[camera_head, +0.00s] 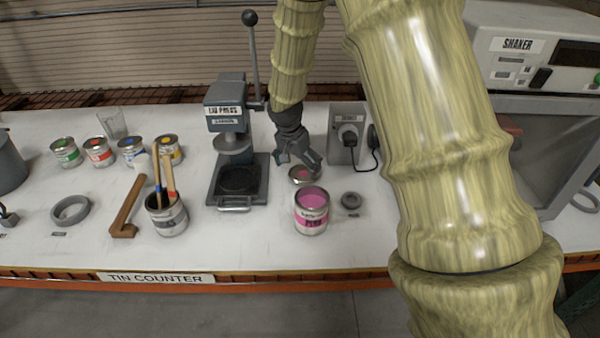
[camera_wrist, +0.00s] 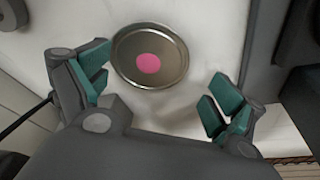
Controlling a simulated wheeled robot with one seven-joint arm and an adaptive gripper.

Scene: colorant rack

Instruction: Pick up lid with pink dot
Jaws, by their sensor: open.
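The lid with the pink dot (camera_wrist: 165,48) is a round metal disc lying on the white counter in the wrist view. In the head view the lid (camera_head: 300,173) shows behind the open pink paint tin (camera_head: 311,215), partly covered by my gripper and the tin. My gripper (camera_head: 299,168) points down at it from above. In the wrist view my gripper (camera_wrist: 158,90) has its teal-padded fingers spread wide and empty. The lid lies beyond the fingertips, toward the left finger, apparently not touched.
The lid press (camera_head: 235,145) stands left of my gripper. A socket box (camera_head: 345,130) with a cable stands close on the right. A small grey disc (camera_head: 351,200) lies right of the pink tin. A brush pot (camera_head: 167,215) and several tins are further left.

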